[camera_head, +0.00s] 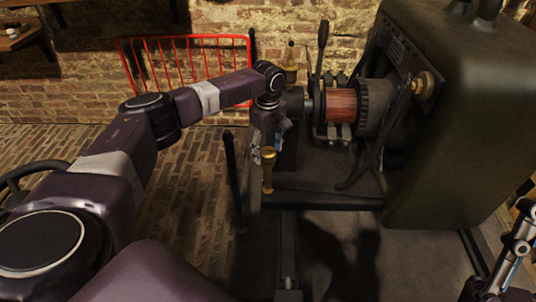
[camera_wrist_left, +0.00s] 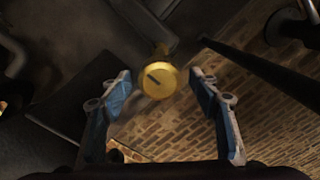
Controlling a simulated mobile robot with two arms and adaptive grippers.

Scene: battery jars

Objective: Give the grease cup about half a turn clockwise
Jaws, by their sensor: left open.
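The grease cup (camera_head: 268,158) is a small brass cup on a brass stem at the front left of the machine. In the left wrist view its round yellow cap (camera_wrist_left: 158,84) shows from above, with a short dark mark on its face. My left gripper (camera_head: 266,146) points down right above the cup and is open. In the left wrist view its blue-padded fingers (camera_wrist_left: 160,77) stand one on each side of the cap, with a gap on both sides. I cannot tell how far the cap lies below the tips. My right gripper (camera_head: 512,250) shows partly at the lower right edge; its jaws are unclear.
A dark machine (camera_head: 455,130) with a large housing and a copper-coloured winding (camera_head: 341,104) fills the right. A thin dark post (camera_head: 234,180) stands just left of the cup. A red railing (camera_head: 183,38) is behind. Open brick floor (camera_head: 190,185) lies left.

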